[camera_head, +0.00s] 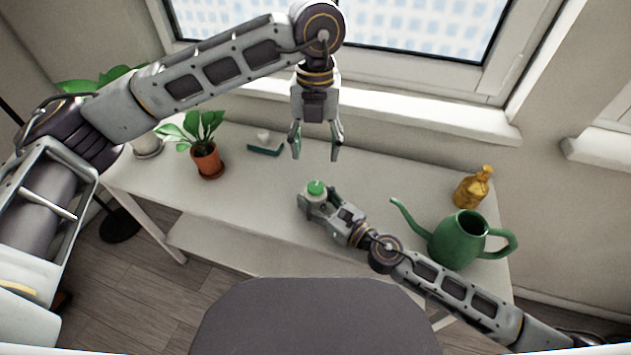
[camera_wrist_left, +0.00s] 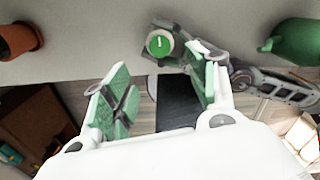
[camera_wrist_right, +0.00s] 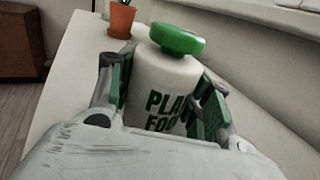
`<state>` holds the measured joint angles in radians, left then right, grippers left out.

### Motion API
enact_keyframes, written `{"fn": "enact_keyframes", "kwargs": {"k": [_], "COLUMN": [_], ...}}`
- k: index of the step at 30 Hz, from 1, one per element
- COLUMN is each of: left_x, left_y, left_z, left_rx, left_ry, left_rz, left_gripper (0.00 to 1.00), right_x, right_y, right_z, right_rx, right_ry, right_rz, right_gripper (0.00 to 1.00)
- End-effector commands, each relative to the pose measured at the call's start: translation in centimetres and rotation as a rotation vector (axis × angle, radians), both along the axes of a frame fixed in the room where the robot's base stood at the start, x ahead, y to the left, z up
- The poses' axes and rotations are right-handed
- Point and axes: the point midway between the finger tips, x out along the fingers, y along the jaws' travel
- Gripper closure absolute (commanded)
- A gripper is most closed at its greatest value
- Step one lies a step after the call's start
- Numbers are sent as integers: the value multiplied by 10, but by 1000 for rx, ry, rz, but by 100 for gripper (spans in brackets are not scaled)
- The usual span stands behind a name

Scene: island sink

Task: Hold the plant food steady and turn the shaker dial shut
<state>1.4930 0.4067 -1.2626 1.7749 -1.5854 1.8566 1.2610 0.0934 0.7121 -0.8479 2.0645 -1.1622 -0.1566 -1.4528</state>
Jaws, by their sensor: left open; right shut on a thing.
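The plant food (camera_wrist_right: 160,85) is a white shaker bottle with dark green lettering, upright on the table. Its green shaker dial (camera_wrist_right: 177,38) is on top; it also shows in the head view (camera_head: 316,187) and, with a white mark across it, in the left wrist view (camera_wrist_left: 159,43). My right gripper (camera_head: 312,199) is shut around the bottle's body, fingers on both sides below the dial. My left gripper (camera_head: 316,156) is open and empty, pointing down, above and behind the bottle in the head view. In the left wrist view the dial lies beyond its fingertips (camera_wrist_left: 160,72), apart from them.
A green watering can (camera_head: 457,241) and an amber spray bottle (camera_head: 472,188) stand at the table's right. A potted plant (camera_head: 207,163) and a small dark green item (camera_head: 266,147) are to the left. The table (camera_head: 262,205) is bare around the bottle's left. A window wall borders the back.

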Motion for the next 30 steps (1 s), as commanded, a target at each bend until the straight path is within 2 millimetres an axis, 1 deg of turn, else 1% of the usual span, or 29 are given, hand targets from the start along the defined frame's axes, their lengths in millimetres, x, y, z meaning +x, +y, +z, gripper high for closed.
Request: {"fn": "enact_keyframes", "kwargs": {"k": [11,17,23,30], "left_x": [0,0,0,0], "left_y": [0,0,1,1], "left_z": [2,-3,-20,-49], "left_rx": [1,1,1,2], "left_ry": [0,0,2,2], "left_rz": [6,6,6,5], "left_gripper": [42,42,42,42], "right_x": [0,0,0,0], "right_y": [0,0,0,0], "right_z": [0,0,0,0], "right_rx": [0,0,0,0], "right_ry": [0,0,0,0], "right_rz": [0,0,0,0], "right_gripper": [78,78,78,78]}}
